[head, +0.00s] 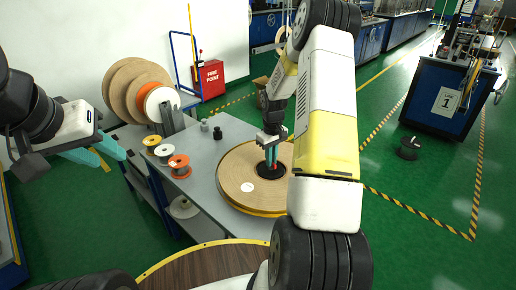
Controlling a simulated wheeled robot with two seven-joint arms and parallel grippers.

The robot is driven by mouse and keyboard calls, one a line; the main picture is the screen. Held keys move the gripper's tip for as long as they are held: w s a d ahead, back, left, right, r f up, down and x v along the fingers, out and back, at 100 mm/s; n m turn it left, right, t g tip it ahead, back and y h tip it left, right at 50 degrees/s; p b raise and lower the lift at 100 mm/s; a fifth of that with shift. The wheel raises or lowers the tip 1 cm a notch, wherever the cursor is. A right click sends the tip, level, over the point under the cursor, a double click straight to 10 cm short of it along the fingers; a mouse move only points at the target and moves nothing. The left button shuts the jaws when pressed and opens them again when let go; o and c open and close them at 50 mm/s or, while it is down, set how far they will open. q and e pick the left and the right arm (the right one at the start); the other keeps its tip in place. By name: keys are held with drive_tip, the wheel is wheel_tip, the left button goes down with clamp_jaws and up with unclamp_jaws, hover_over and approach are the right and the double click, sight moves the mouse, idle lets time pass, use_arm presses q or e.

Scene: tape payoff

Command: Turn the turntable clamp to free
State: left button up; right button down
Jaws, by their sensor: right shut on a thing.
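The turntable clamp (276,166) is a small part with a red piece at the dark hub of a large tan tape reel (236,178), which lies flat on the grey bench. The right part of the reel is hidden behind my right arm. My left gripper (98,154) is at the left, off the bench, with its teal fingers apart and nothing visible between them.
Small yellow, orange and white spools (179,165) stand on the grey bench (205,150) left of the reel. Large upright reels (125,88) are behind. A round wooden top (205,268) is in front. A red fire point box (208,78) and a blue cabinet (440,105) stand farther off.

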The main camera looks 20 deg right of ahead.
drive_tip(key=shift+n, duration=1.2)
drive_tip(key=c, duration=1.5)
unclamp_jaws()
drive_tip(key=shift+r, duration=3.95)
